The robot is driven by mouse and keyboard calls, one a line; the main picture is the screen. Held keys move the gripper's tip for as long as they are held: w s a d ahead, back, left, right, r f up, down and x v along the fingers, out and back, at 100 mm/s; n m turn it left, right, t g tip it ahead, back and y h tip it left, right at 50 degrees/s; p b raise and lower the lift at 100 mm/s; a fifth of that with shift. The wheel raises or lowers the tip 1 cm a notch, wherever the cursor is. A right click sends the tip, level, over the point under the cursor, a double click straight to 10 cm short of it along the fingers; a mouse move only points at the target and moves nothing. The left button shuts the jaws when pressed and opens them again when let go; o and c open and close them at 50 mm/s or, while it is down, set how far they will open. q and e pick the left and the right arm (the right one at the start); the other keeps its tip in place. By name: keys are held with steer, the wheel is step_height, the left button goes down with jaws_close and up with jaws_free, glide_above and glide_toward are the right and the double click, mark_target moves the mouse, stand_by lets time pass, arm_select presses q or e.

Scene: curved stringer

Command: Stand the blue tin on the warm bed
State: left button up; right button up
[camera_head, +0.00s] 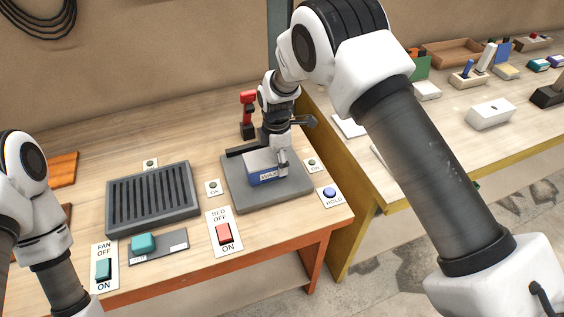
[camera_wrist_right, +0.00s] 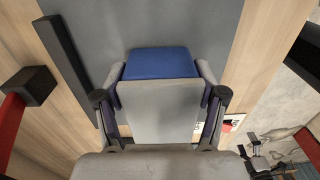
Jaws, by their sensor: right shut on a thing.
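The blue tin (camera_head: 268,178), with a pale label band on its front, is over the grey flat plate of the warm bed (camera_head: 240,192) in the head view. My right gripper (camera_head: 283,160) is shut on the tin from above, with its fingers on both sides. In the right wrist view the tin's blue face (camera_wrist_right: 160,62) shows between the fingers (camera_wrist_right: 160,95), above the grey plate (camera_wrist_right: 205,25). The tin looks upright and low over the plate; I cannot tell whether it touches. My left gripper is not in view; only my left arm shows.
A dark bar (camera_head: 248,148) lies along the bed's back left. A red and black tool (camera_head: 247,112) stands behind. The slatted fan unit (camera_head: 152,198) is to the left. The red bed switch (camera_head: 224,234) and blue hold button (camera_head: 330,193) are in front and right.

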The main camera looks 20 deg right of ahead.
steer(key=shift+w+a, duration=0.15)
steer(key=shift+w+f, duration=0.1)
steer(key=shift+w, duration=0.1)
steer(key=o, duration=1.4)
steer(key=shift+f, duration=0.1)
steer(key=shift+o, duration=0.6)
steer(key=shift+d, duration=0.25)
steer(key=shift+s, duration=0.15)
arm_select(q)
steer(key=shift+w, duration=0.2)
arm_select(e)
steer(key=shift+a+r, duration=0.15)
steer(key=shift+r, duration=0.05)
steer(key=shift+r, duration=0.1)
steer(key=r+b, duration=0.1)
steer(key=r, duration=0.5)
steer(key=r+b, duration=0.1)
steer(key=r, duration=0.4)
steer(key=shift+w+r, duration=0.2)
steer(key=shift+r, duration=0.15)
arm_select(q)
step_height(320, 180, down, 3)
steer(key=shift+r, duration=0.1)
